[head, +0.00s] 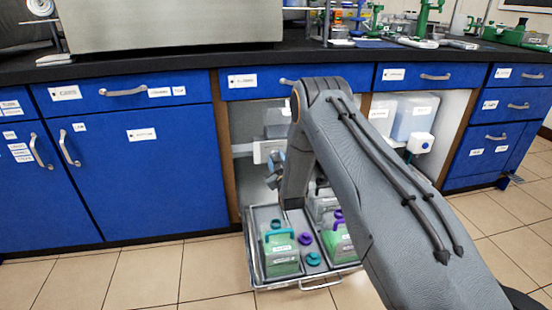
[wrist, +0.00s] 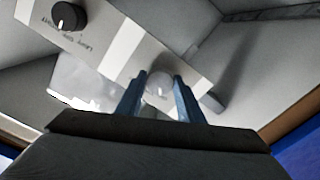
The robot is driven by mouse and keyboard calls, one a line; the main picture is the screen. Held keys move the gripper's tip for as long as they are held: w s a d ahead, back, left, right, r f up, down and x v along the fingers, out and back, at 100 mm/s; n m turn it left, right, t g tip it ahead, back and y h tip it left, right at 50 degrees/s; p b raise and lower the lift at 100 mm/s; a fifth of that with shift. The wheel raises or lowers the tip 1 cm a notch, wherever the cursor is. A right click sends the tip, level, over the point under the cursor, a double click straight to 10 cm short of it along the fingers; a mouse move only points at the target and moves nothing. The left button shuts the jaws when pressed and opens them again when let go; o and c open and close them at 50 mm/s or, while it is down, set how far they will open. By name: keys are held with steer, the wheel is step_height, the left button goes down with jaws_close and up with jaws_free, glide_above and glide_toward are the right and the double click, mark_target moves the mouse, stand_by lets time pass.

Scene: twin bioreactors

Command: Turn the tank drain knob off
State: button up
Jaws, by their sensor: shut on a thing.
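A pale panel (wrist: 115,45) runs diagonally across the wrist view, inside the open bay under the counter. A black round knob (wrist: 68,15) sits at its upper left, beside small upside-down lettering I cannot read for certain. In the head view, my gripper (head: 275,168) is at the pale panel (head: 264,150), partly hidden by my arm. I cannot tell which knob is the tank drain one.
Blue cabinets (head: 140,170) flank the bay. White containers (head: 414,118) stand to the right. Tiled floor (head: 130,275) is clear at the left.

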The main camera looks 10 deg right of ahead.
steer(key=shift+n, duration=0.6)
steer(key=o, duration=1.1)
steer(key=shift+s+p, duration=1.4)
steer(key=shift+s, duration=2.55)
